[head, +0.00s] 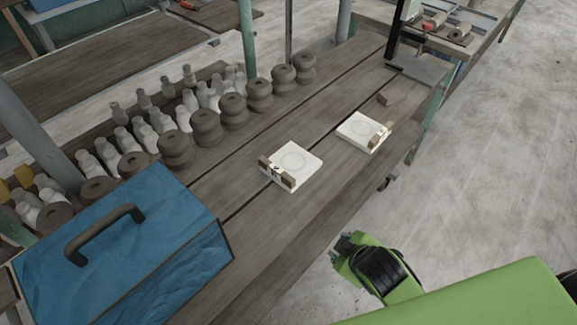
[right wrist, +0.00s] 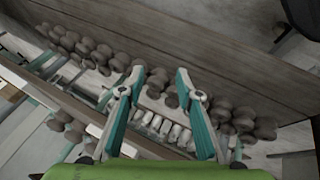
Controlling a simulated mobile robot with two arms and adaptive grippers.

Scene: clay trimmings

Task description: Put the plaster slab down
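Two white square plaster slabs lie flat on the wooden bench in the head view. One slab (head: 297,160) is near the middle, with brown blocks at its lower left edge. The other slab (head: 357,130) is farther right, with a brown block at its right edge. A faint ring shows on top of each. My right gripper (head: 343,242) is off the bench's front side, apart from both slabs. In the right wrist view its two fingers (right wrist: 160,70) are spread with nothing held between them. My left gripper is not in view.
A blue box (head: 165,262) with a dark handle stands at the bench's left end. Brown spool-shaped pieces (head: 206,127) and white bottles line the back edge. The bench front (head: 262,228) is bare.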

